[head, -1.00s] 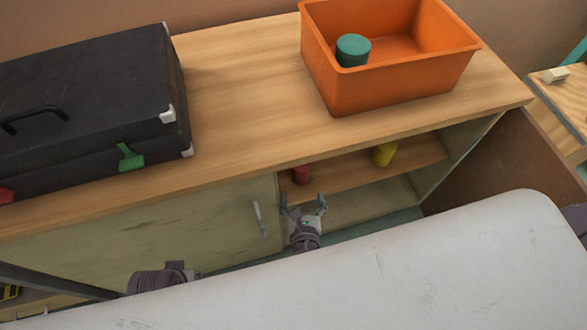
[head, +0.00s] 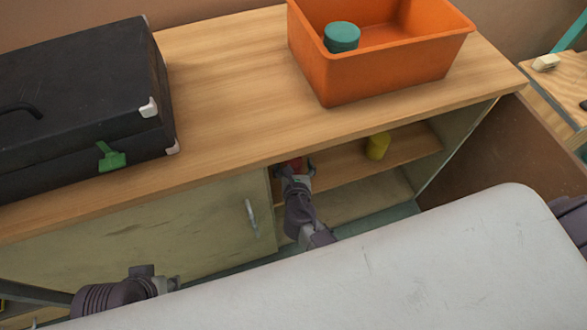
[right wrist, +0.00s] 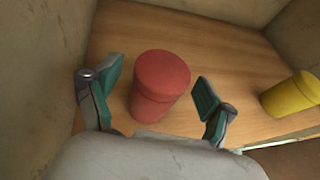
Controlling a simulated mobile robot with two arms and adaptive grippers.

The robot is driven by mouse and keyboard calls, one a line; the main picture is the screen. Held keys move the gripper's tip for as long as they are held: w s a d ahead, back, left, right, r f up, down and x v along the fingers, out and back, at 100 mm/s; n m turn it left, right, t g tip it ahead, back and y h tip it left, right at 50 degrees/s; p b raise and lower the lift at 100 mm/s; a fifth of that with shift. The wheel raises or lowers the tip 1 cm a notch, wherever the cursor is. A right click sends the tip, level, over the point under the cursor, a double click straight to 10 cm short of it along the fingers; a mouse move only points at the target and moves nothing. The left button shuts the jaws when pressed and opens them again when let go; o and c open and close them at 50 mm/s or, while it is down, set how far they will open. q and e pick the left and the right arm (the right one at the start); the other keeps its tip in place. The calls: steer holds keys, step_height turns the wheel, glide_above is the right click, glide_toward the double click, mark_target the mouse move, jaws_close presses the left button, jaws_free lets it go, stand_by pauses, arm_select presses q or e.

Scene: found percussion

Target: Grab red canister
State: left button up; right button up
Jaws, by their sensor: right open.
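The red canister (right wrist: 160,85) stands upright on the cabinet shelf in the right wrist view, between the two spread fingers of my right gripper (right wrist: 155,100). A gap shows on each side of it, wider on its right. In the head view only a bit of the red canister (head: 295,163) shows, behind my right gripper (head: 294,172), which is open and reaches into the cabinet. In the head view, part of my left arm shows at the lower left, but its fingers are not visible.
A yellow canister (head: 377,146) stands on the same shelf to the right; it also shows in the right wrist view (right wrist: 292,94). The cabinet's left door (head: 150,225) is shut. An orange bin (head: 385,85) with a teal canister (head: 341,37) and a black case (head: 80,90) sit on top.

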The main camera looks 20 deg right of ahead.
steer(key=shift+w+f, duration=0.15)
steer(key=shift+w, duration=0.15)
steer(key=c, duration=1.3)
